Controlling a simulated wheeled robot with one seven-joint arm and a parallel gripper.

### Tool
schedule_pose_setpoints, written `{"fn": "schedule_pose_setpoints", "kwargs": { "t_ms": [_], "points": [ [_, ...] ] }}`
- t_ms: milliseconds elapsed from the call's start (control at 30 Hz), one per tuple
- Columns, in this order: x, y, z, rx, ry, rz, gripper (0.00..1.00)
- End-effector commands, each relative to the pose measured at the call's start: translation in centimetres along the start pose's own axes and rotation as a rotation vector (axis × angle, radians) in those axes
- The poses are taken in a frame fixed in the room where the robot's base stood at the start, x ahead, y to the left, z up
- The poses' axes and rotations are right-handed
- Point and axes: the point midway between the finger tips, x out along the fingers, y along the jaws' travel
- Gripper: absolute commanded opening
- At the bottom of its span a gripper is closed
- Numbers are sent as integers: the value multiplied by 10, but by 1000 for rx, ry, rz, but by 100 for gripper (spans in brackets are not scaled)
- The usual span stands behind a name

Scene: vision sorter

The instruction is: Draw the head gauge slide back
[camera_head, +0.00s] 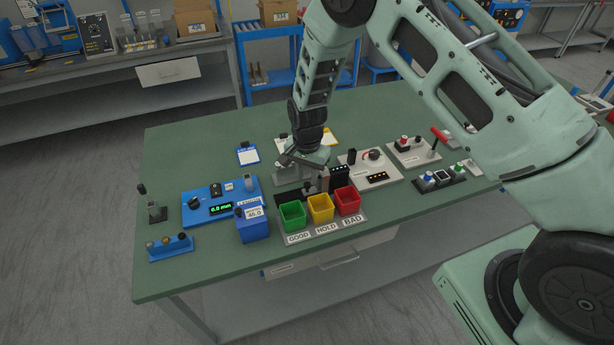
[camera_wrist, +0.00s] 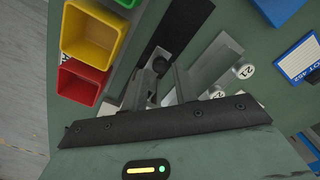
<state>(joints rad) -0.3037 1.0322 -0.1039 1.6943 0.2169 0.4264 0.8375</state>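My gripper (camera_head: 305,160) hangs over the middle of the green bench, just above the gauge behind the three bins. In the wrist view its fingers (camera_wrist: 162,88) stand apart, with a small dark knob (camera_wrist: 159,67) showing between and beyond them. I cannot tell whether they touch it. The knob appears to belong to the gauge slide (camera_head: 310,186), a small grey part on a black rail (camera_head: 286,199). The rail also shows in the wrist view (camera_wrist: 178,28). A grey metal block (camera_wrist: 211,62) lies beside it. My gripper hides part of the gauge.
Green (camera_head: 293,214), yellow (camera_head: 320,207) and red (camera_head: 347,200) bins stand close in front. A blue readout box (camera_head: 220,203) is at left, a dial panel (camera_head: 371,168) at right. Two round silver pieces (camera_wrist: 243,70) lie near the gripper. The back left bench is mostly clear.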

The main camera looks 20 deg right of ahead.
Motion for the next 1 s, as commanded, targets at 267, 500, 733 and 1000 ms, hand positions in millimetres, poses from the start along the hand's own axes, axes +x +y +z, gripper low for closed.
{"fn": "schedule_pose_setpoints", "kwargs": {
  "t_ms": [267,500,733,1000],
  "points": [
    [21,0,0,0,0,0,28],
    [22,0,0,0,0,0,28],
    [22,0,0,0,0,0,0],
    [24,-29,28,-5,2,-3,0]
  ]
}}
